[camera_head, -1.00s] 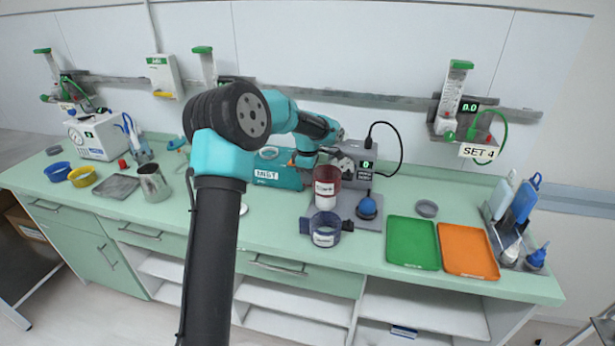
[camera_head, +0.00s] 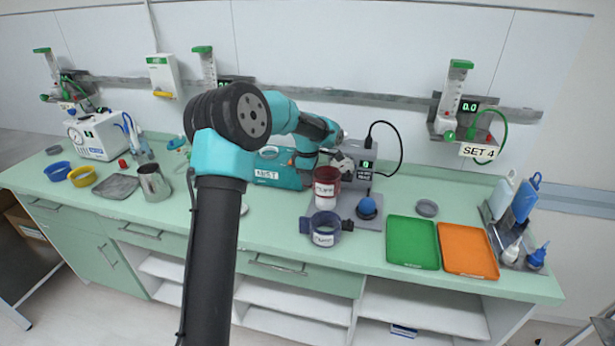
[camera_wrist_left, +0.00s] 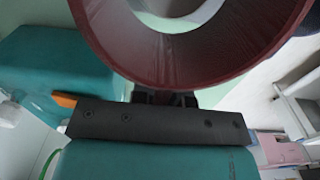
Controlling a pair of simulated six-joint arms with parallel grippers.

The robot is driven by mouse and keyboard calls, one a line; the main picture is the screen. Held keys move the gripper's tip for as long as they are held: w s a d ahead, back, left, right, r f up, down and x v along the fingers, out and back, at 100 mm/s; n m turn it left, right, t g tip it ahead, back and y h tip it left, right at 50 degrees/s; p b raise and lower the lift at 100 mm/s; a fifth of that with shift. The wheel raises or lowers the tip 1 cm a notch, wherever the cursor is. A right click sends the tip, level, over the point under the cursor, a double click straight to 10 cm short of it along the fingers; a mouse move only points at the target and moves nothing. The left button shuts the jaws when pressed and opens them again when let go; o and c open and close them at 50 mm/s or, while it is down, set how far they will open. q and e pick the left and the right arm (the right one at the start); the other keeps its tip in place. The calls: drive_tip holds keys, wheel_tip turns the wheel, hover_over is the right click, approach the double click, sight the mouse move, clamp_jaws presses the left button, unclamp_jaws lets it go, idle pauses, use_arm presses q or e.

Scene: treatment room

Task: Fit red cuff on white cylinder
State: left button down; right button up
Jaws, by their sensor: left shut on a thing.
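The red cuff (camera_head: 327,174) is a dark red ring with a pale label, above the work surface right of centre in the head view. The white cylinder (camera_head: 326,207) stands upright directly below it, its upper part hidden by the cuff. I cannot tell how deep the overlap is. My left gripper (camera_head: 342,160) reaches in from behind and is shut on the cuff's wall. In the left wrist view the cuff (camera_wrist_left: 190,62) fills the top, with a pale surface visible through its opening. The left fingers (camera_wrist_left: 165,98) meet its near edge. My right gripper is not in view.
A blue bulb (camera_head: 367,207) and a grey device (camera_head: 362,163) stand to the right and behind. Green (camera_head: 412,242) and orange (camera_head: 467,249) trays lie further right. Counter left of the cylinder is mostly clear.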

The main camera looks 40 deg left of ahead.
use_arm(q)
drive_tip(key=shift+f, duration=3.05)
idle(1.3)
drive_tip(key=c, duration=1.1)
unclamp_jaws()
drive_tip(key=shift+o, duration=0.2)
drive_tip(key=shift+r, duration=3.5)
